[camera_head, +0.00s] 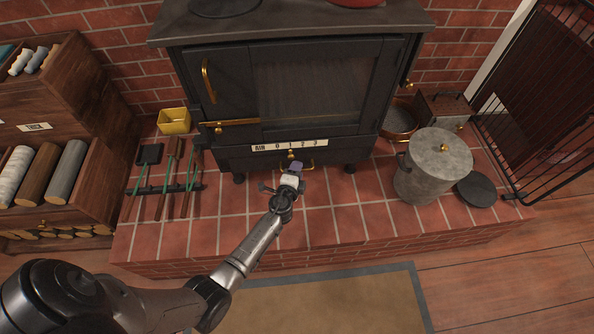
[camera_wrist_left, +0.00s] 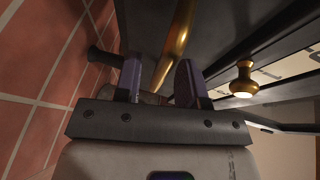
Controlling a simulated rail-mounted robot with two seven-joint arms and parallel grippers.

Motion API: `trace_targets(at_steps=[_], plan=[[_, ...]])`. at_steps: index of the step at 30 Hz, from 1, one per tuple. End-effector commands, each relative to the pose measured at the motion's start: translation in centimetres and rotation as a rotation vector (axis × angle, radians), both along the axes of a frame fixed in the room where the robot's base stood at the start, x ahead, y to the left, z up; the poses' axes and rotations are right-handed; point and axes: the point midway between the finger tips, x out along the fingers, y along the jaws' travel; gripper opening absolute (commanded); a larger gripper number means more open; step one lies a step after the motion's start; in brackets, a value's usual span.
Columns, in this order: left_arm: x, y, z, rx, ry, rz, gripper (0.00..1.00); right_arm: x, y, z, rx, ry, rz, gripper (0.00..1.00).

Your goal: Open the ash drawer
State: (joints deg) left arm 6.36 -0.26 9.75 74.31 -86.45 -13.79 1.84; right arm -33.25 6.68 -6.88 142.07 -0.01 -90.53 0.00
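The ash drawer (camera_head: 252,163) is the dark front low on the black stove, under the white air scale, and looks closed. Its brass handle (camera_head: 308,166) is partly hidden by my left gripper (camera_head: 292,168). In the left wrist view the curved brass handle (camera_wrist_left: 179,42) runs between the two purple fingers of the left gripper (camera_wrist_left: 160,80). The fingers are apart, with a gap visible on the left finger's side; I cannot tell whether the right finger touches the handle. My right gripper is not in view.
A brass air knob (camera_wrist_left: 243,82) sits close right of the fingers in the wrist view. The brick hearth (camera_head: 330,215) in front of the stove is mostly clear. Fire tools (camera_head: 168,187) lie left; a lidded metal bucket (camera_head: 425,180) stands right.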

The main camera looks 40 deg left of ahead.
Motion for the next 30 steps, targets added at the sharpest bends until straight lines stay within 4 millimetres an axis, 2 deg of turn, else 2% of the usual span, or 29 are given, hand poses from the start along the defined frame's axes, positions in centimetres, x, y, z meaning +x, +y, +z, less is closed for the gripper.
trace_targets(at_steps=[13,25,30], plan=[[0.60,0.30,-0.11,-0.001,0.000,0.001,0.37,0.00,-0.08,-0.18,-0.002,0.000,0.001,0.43],[0.58,0.28,-0.11,-0.001,0.000,0.001,0.00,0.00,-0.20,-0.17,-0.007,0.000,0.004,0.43],[0.58,0.27,-0.11,-0.001,0.000,0.001,0.00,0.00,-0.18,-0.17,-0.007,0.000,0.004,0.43]])
